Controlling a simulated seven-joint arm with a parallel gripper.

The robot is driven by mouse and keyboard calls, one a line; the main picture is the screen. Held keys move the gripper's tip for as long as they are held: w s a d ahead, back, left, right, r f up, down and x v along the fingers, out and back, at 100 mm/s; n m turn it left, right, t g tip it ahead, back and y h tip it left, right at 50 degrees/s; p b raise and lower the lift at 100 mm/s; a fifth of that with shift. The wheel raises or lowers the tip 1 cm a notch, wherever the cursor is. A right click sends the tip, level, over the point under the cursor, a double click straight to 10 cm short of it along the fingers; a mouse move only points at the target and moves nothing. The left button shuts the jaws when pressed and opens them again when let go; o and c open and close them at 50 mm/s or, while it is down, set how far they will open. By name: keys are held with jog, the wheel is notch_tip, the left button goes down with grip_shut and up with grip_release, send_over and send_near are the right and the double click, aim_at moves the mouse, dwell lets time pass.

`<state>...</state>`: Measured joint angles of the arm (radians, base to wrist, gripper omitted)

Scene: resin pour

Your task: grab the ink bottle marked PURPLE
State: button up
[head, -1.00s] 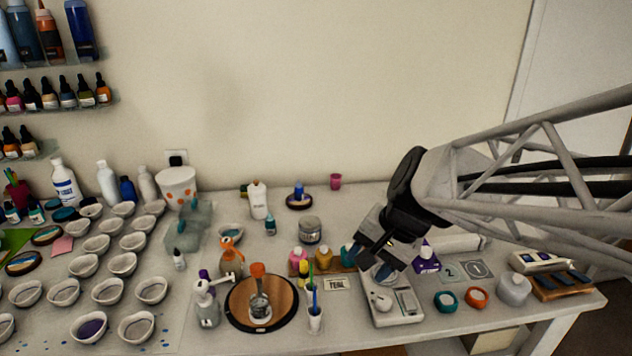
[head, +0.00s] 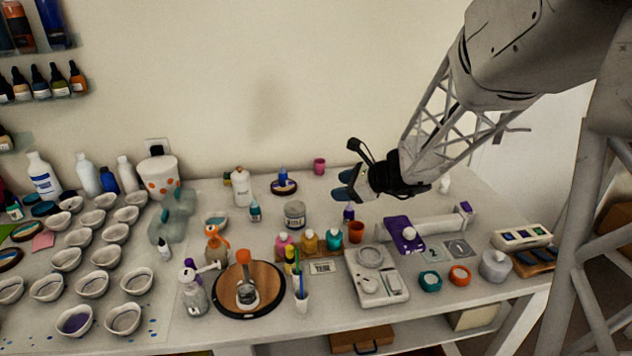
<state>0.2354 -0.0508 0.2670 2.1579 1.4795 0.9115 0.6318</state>
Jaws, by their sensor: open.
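My gripper (head: 344,185) is open and empty, its blue-tipped fingers pointing left above the back of the table. A small dark purple bottle (head: 349,212) stands below it, behind an orange cup (head: 356,232); its marking is too small to read. A wooden rack holds a pink bottle (head: 284,244), a yellow bottle (head: 309,241) and a teal bottle (head: 334,234) to the front left. A card (head: 322,268) in front of the rack seems to read TEAL. No label reading PURPLE can be made out.
A grey scale (head: 378,277) stands right of the rack, with a purple item (head: 398,229) behind it. A grey jar (head: 294,214) and a round wooden turntable (head: 277,282) are to the left. Several white bowls fill the left side. The back right tabletop is fairly clear.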

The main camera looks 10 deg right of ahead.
aim_at(348, 205)
jog(key=w+d+f+m+t, duration=0.2)
jog(key=w+d+f+m, duration=0.1)
jog(key=w+d+m, duration=0.2)
jog(key=shift+w+f+t, duration=0.3)
jog(key=shift+w+f, duration=0.05)
jog(key=shift+w, duration=0.5)
jog(key=shift+h, duration=0.3)
jog(key=shift+f, duration=1.75)
jog(key=shift+f, duration=0.1)
jog(key=shift+f, duration=0.55)
jog(key=shift+w+a+f, duration=0.2)
jog(key=shift+f, duration=0.25)
jog(key=shift+w+a+f, duration=0.15)
jog(key=shift+f, duration=0.35)
jog(key=shift+w+a+f, duration=0.2)
jog(key=shift+f, duration=0.25)
jog(key=shift+w+a+f, duration=0.25)
jog(key=shift+w+a, duration=0.15)
jog(key=shift+w, duration=0.1)
